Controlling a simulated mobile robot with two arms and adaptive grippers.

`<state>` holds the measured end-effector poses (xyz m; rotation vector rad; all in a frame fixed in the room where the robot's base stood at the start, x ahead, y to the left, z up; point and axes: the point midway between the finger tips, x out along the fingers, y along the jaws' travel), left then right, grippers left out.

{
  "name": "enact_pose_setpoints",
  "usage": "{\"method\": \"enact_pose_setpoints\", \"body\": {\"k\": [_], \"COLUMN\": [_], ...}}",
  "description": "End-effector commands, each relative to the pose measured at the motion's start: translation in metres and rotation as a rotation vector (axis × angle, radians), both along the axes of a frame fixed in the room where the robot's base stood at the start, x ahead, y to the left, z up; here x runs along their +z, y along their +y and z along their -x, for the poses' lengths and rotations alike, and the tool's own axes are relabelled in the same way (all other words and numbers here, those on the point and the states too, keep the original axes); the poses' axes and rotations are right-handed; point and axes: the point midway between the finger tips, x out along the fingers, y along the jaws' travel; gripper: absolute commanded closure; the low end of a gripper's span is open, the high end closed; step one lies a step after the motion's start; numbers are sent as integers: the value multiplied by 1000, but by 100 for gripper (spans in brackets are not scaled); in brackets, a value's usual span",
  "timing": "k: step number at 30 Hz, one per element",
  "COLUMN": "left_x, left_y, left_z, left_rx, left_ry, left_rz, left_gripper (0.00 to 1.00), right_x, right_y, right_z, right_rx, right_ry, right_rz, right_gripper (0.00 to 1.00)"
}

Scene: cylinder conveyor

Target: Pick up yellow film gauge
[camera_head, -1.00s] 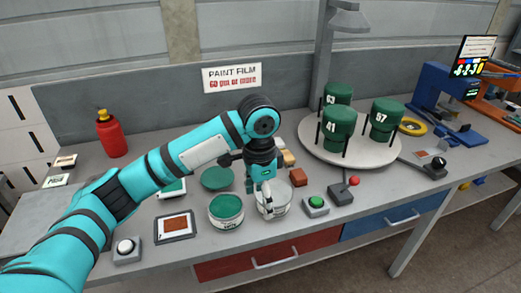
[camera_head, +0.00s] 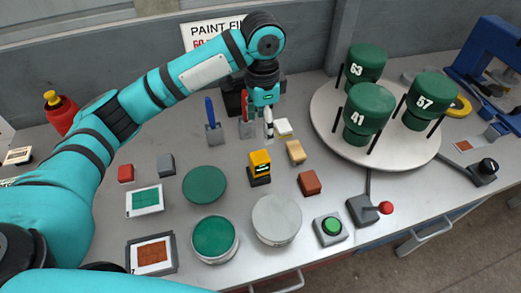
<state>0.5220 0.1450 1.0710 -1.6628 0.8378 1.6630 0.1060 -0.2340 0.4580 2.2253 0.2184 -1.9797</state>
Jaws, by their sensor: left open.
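The yellow film gauge (camera_head: 260,167) stands upright on the grey bench, with a dark base and a small dark display. My left gripper (camera_head: 262,128) points down just behind and above the gauge, apart from it. It is open, and its fingers are empty as far as I can see. My right gripper is not in view.
Around the gauge are a green disc (camera_head: 205,184), a tan block (camera_head: 296,151), a brown block (camera_head: 310,183) and a grey-lidded can (camera_head: 277,219). A blue-handled scraper (camera_head: 213,122) stands to the left. A white turntable (camera_head: 330,134) with green containers is at right.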

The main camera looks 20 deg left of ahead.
Motion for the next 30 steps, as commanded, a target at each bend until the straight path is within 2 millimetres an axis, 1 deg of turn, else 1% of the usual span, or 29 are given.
{"method": "enact_pose_setpoints", "body": {"k": [1, 3, 6, 8, 11, 15, 18, 20, 23, 27, 30], "left_x": [-8, -23, -45, -58, -79, -102, -110, -113, -120, -140, -155], "left_y": [1, 1, 1, 1, 1, 1, 1, 1, 2, 5, 5], "left_z": [1, 2, 2, 2, 2, 1, 1, 1, 2, 4, 4], "left_rx": [1, 2, 1, 1, 2, 1, 0, 0, 1, 1, 0], "left_ry": [6, 7, 7, 7, 6, 4, 3, 2, 3, 6, 4], "left_rz": [-3, -3, -3, -2, -3, -2, 0, -1, -3, -3, -3], "left_gripper": [30, 30, 30, 30, 30, 30, 30, 30, 30, 30, 30], "right_x": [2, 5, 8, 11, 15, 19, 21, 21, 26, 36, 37], "right_y": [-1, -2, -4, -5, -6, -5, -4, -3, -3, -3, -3], "right_z": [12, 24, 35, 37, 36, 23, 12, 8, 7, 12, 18], "right_rx": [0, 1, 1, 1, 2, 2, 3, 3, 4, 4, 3], "right_ry": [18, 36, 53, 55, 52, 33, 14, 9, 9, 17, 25], "right_rz": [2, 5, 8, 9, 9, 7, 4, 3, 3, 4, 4], "right_gripper": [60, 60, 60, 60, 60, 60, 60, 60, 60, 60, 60]}}
